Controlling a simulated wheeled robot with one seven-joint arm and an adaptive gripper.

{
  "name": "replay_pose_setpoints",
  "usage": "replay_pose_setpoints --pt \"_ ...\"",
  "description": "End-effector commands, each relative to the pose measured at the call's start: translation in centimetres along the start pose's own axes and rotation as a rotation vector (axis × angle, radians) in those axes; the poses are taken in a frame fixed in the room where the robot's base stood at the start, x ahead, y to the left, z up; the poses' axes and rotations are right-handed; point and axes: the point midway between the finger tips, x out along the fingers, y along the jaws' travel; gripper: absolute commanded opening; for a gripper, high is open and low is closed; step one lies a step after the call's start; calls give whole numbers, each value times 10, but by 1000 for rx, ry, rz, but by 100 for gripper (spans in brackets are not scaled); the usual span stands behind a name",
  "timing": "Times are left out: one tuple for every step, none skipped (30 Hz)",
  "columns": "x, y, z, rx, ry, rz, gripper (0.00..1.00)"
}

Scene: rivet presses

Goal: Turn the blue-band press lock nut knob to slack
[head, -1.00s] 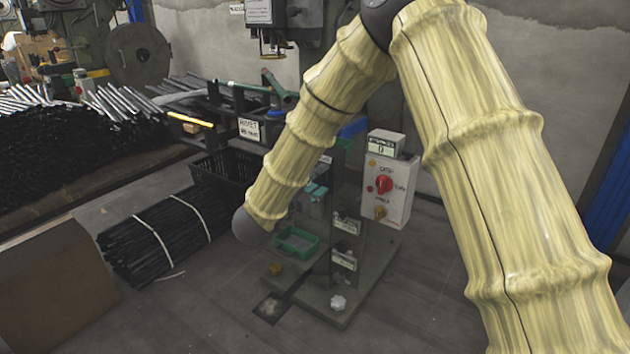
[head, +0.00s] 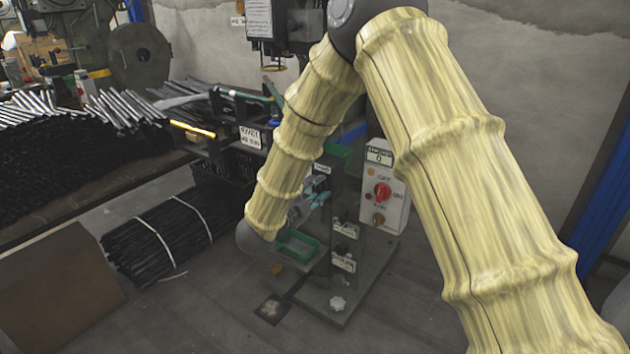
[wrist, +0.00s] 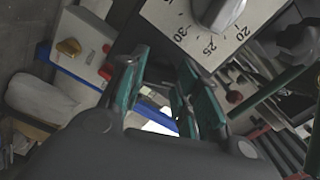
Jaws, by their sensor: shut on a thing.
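My gripper (head: 318,198) is at the front of the rivet press (head: 350,215), low behind my forearm in the head view. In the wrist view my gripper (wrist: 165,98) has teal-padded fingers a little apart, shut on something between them. I cannot make that thing out clearly, nor tell from its looks that it is the lock nut knob. A grey dial knob (wrist: 220,10) over a numbered plate shows at the top of the wrist view. A dark lobed knob (wrist: 297,40) is at the right, apart from the fingers. The blue band is not clearly visible.
A switch box (head: 385,200) with a red knob stands right of the press. A green tray (head: 298,246) and a pale knob (head: 337,303) are low at its base. A bundle of black rods (head: 160,240) and a brown box (head: 55,285) are at left.

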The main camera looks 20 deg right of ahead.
Motion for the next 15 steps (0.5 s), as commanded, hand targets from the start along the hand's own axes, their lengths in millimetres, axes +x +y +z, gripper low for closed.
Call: replay_pose_setpoints --pt "-1 -6 -2 -46 -1 0 8" --pt "-1 -6 -2 -75 -1 0 8" --pt "-1 -5 -2 -114 -1 0 8" --pt "-1 -5 -2 -143 -1 0 8" --pt "-1 -5 -2 -171 -1 0 8" --pt "-1 -5 -2 -209 -1 1 8" --pt "-1 -5 -2 -237 -2 1 8" --pt "-1 -5 -2 -267 -2 1 8" --pt "-1 -5 -2 -305 -2 0 8" --pt "-1 -5 -2 -333 -2 0 8" --pt "0 -5 -2 -361 -1 0 8" --pt "-1 -5 -2 -399 -1 -1 8" --pt "-1 -5 -1 -428 -2 -1 8" --pt "-1 -5 -1 -456 -2 -1 8" --pt "-1 -5 -1 -494 -2 -1 8"
